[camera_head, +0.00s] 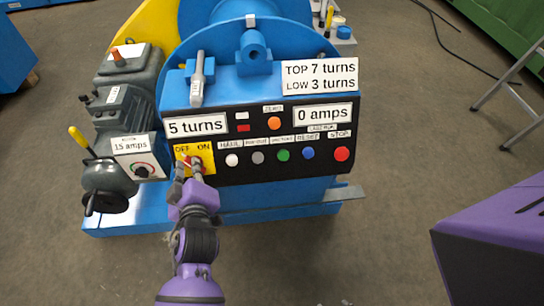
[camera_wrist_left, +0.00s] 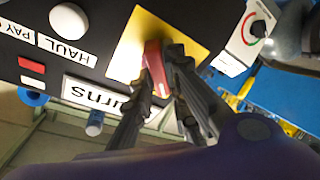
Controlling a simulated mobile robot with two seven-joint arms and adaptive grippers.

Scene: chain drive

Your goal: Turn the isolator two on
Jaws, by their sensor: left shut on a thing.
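The isolator is a red handle (camera_head: 187,161) on a yellow plate (camera_head: 208,158) marked OFF on the left and ON on the right, at the left end of the black control panel. My left gripper (camera_head: 189,169) reaches up from below, its fingers at the plate. In the left wrist view the fingers (camera_wrist_left: 167,78) are shut on the red handle (camera_wrist_left: 155,62), one on each side, in front of the yellow plate (camera_wrist_left: 134,46). The fingers hide part of the handle, and I cannot tell exactly which mark it points to. My right gripper is not in view.
To the right on the panel (camera_head: 325,169) are white, grey, green, blue and red buttons. Displays read "5 turns" (camera_head: 196,125) and "0 amps" (camera_head: 322,113). A 15 amps dial (camera_head: 142,170) and grey motor (camera_head: 122,105) stand left of the plate. The floor in front is clear.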

